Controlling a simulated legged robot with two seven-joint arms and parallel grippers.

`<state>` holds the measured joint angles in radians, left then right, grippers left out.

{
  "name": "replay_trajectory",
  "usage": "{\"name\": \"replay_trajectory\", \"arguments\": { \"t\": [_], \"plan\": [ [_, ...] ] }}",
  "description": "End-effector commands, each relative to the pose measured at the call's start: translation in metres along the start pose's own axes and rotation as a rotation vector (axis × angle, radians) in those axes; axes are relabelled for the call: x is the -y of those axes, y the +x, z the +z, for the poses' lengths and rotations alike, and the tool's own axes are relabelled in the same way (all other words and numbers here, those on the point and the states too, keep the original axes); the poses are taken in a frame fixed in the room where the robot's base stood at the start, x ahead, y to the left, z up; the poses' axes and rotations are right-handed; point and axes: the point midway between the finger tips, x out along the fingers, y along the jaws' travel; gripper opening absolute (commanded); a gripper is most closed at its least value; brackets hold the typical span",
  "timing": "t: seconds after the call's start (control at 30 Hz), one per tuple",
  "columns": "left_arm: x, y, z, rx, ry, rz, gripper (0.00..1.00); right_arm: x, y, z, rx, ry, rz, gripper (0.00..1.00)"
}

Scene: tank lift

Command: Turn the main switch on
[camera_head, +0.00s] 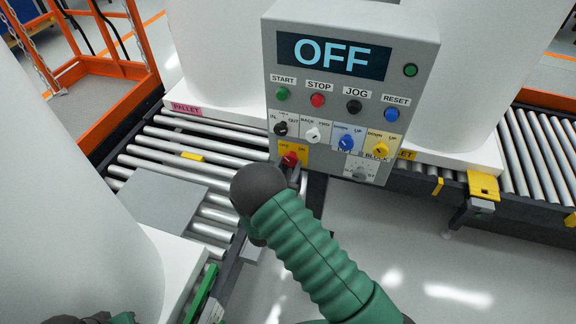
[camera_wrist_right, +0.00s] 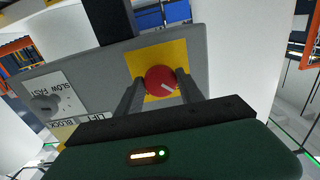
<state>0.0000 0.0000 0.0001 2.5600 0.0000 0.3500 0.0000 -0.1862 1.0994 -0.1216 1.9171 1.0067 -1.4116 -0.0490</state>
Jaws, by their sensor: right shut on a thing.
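The grey control panel (camera_head: 350,85) stands ahead, and its display (camera_head: 333,54) reads OFF. The main switch, a red knob (camera_head: 289,159) on a yellow plate marked OFF and ON, sits at its lower left corner. My right gripper (camera_head: 296,173) reaches it from below. In the right wrist view the red knob (camera_wrist_right: 161,80) sits between the two fingers, which are shut on it; its white mark is slanted. My wrist partly covers the plate in the head view. Only a bit of my left arm shows at the bottom left; its gripper is out of view.
Above the switch are several push buttons, such as the green START (camera_head: 282,94), and selector knobs, such as the blue one (camera_head: 346,142). Roller conveyors (camera_head: 180,150) run behind the panel on both sides, with large white tanks on pallets. An orange frame (camera_head: 105,68) stands at the left.

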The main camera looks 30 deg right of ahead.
Motion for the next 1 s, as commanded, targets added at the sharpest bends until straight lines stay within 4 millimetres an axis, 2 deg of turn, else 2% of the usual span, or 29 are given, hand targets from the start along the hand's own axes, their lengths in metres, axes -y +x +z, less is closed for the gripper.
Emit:
{"name": "replay_trajectory", "arguments": {
  "t": [0.03,0.17,0.57,1.0],
  "plan": [
    [0.0,0.0,0.0,0.0,0.0,0.0,0.36,0.001,0.0,0.0,0.0,0.001,-0.001,0.2],
    [0.0,0.0,0.0,0.0,0.0,0.0,0.36,0.001,0.0,0.0,0.0,0.001,-0.002,0.04],
    [0.0,0.006,0.002,0.0,0.0,0.0,0.36,0.001,0.0,0.001,0.0,0.077,-0.002,0.04],
    [0.0,0.033,0.008,0.0,0.0,0.0,0.36,0.002,-0.001,0.004,0.001,0.43,-0.002,0.04]
  ]
}}
